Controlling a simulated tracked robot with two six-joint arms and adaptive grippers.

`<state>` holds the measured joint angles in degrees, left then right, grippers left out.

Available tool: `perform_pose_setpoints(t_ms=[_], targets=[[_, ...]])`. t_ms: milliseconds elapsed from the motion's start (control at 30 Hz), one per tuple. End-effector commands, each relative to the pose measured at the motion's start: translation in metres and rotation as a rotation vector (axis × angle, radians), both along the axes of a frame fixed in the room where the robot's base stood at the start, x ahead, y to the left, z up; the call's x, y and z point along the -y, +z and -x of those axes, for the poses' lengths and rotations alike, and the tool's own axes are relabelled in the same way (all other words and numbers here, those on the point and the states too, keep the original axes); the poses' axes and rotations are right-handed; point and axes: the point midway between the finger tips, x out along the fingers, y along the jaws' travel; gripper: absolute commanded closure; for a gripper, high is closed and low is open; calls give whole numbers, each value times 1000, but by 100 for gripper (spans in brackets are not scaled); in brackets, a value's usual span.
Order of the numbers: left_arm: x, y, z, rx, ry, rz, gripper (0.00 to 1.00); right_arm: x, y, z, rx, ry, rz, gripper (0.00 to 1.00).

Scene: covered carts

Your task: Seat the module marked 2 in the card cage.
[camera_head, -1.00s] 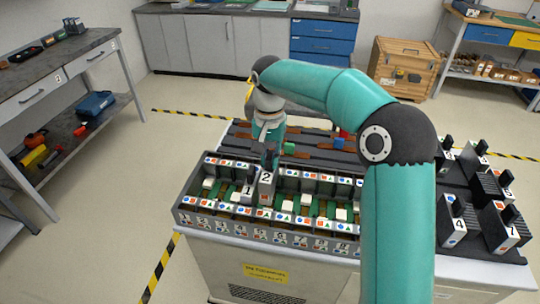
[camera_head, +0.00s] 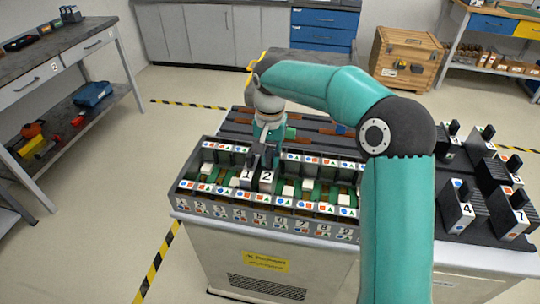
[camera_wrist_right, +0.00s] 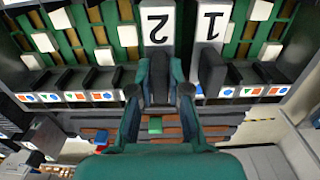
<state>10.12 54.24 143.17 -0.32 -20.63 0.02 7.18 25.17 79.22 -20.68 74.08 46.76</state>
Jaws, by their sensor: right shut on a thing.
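The module marked 2 (camera_head: 267,178) is a pale block with a black handle, standing in the card cage (camera_head: 262,223) just right of the module marked 1 (camera_head: 247,176). My right gripper (camera_head: 268,152) is shut on module 2's handle from above. In the right wrist view, the gripper (camera_wrist_right: 159,92) closes on the dark handle and module 2 (camera_wrist_right: 157,25) shows upside down beside module 1 (camera_wrist_right: 211,22). The tops of both modules look about level in the head view. The foot of module 2 is hidden. My left gripper is not in view.
Other modules with black handles, among them 4 (camera_head: 466,209) and 7 (camera_head: 518,215), stand in a dark rack at right. The cage has several free slots with green boards. A dark tray (camera_head: 238,126) with brown strips lies behind the cage.

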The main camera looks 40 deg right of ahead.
Motion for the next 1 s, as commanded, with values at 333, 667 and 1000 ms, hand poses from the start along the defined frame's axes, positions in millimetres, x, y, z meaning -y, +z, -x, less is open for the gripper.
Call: perform_pose_setpoints(t_ms=[333,667,1000], targets=[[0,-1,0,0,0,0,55,0,0,0,3,0,0,100],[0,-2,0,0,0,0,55,0,-2,0,3,0,0,100],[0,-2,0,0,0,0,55,0,-3,0,1,0,0,55]])
